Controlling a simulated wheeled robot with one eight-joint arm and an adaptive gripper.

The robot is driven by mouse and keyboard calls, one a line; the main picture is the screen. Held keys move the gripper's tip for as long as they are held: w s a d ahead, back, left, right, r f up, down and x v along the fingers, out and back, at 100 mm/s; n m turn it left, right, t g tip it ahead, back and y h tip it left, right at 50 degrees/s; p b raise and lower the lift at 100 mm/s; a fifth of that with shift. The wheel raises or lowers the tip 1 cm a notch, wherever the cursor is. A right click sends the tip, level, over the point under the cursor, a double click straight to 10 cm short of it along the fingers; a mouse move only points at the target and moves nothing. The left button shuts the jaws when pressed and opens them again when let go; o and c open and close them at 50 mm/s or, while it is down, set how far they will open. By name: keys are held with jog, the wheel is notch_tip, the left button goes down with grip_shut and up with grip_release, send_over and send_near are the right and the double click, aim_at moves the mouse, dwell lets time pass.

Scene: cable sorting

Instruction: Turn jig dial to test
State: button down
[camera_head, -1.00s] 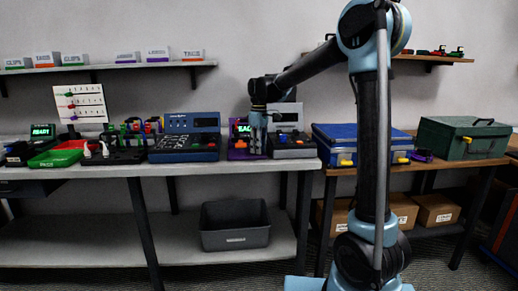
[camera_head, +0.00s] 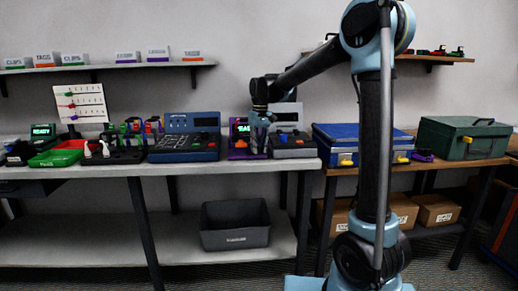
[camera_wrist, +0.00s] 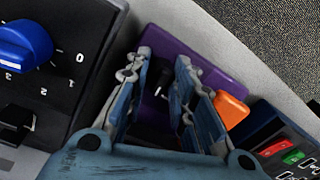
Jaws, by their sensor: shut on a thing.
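The purple jig (camera_head: 236,154) stands on the grey bench in the head view, with a lit green display (camera_head: 242,129) partly behind my arm. In the wrist view the purple jig (camera_wrist: 206,58) carries a dark dial (camera_wrist: 158,82) with a white pointer line, and an orange block (camera_wrist: 231,110) at its side. My gripper (camera_wrist: 163,76) has its fingers on both sides of the dial and is shut on it. The fingers hide part of the dial and any labels around it. In the head view my gripper (camera_head: 259,141) reaches down in front of the jig.
A black panel with a blue knob (camera_wrist: 22,45) and numbers sits close on the wrist view's left. A device with red and green buttons (camera_wrist: 282,150) is close on the right. In the head view, a blue keypad unit (camera_head: 186,146) and dark tester (camera_head: 291,146) flank the jig.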

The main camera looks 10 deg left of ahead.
aim_at(260, 149)
jog(key=m, duration=0.5)
jog(key=shift+d+m, duration=0.1)
jog(key=shift+m, duration=0.2)
jog(key=m, duration=0.4)
jog(key=shift+m+t, duration=0.3)
jog(key=shift+m, duration=0.1)
jog(key=c, duration=1.3)
grip_release()
jog(key=shift+c, duration=0.2)
notch_tip(260, 149, up, 12)
jog(key=shift+d, duration=0.2)
